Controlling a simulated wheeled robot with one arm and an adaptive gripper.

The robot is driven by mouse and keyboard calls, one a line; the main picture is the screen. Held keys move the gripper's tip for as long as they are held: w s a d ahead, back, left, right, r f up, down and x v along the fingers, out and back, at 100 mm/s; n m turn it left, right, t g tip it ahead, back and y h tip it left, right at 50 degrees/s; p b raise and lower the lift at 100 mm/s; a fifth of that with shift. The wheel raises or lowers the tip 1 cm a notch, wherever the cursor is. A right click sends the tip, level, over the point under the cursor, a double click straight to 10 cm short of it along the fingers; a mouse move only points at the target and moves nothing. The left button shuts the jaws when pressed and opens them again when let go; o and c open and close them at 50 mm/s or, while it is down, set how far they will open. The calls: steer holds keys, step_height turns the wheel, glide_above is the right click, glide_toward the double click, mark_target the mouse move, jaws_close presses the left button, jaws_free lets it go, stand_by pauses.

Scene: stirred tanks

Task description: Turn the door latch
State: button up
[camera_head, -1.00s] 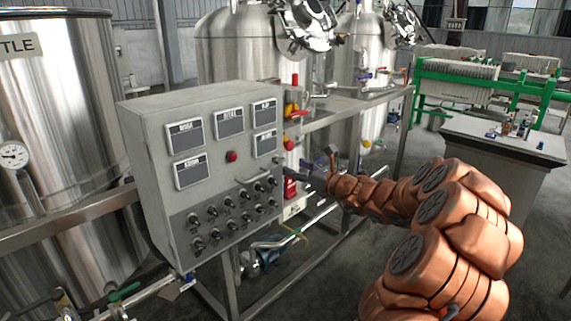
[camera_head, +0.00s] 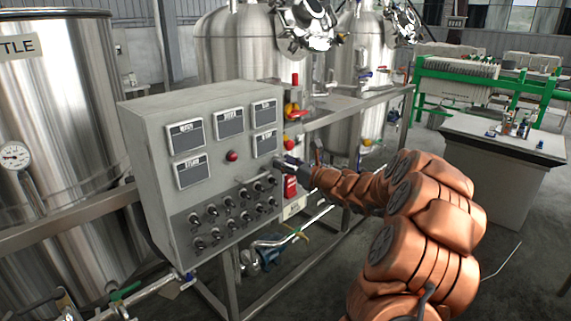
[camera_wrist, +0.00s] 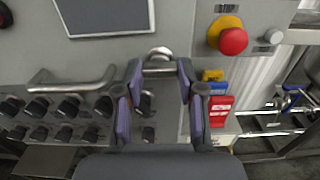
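The grey control cabinet (camera_head: 150,150) stands at the centre left in the head view, with its front panel facing my arm. In the wrist view a small silver latch-like part (camera_wrist: 159,54) sits on the panel, straight ahead of my gripper. My gripper (camera_wrist: 158,69) is open, with one finger to the left and one to the right of this part. I cannot tell whether the fingers touch it. In the head view my gripper (camera_head: 284,162) is small at the cabinet's right edge, and the latch cannot be made out there.
A bar handle (camera_wrist: 72,80) and several black knobs (camera_wrist: 68,108) lie left of my gripper in the wrist view. A red button on a yellow base (camera_wrist: 231,38) and red and blue parts (camera_wrist: 220,108) are to the right. Steel tanks (camera_head: 232,45) stand behind.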

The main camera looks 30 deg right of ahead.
steer(key=c, duration=0.6)
steer(key=shift+n+b, duration=0.3)
steer(key=shift+b, duration=0.1)
steer(key=n+b, duration=0.2)
steer(key=shift+f+b, duration=0.2)
steer(key=shift+b, duration=0.2)
steer(key=n+b, duration=0.6)
steer(key=b, duration=0.2)
steer(key=shift+n, duration=0.4)
steer(key=n+b, duration=0.4)
steer(key=b, duration=0.1)
steer(key=shift+f, duration=0.1)
steer(key=n+b, duration=0.4)
steer(key=shift+r+n, duration=0.25)
steer(key=shift+n, duration=0.05)
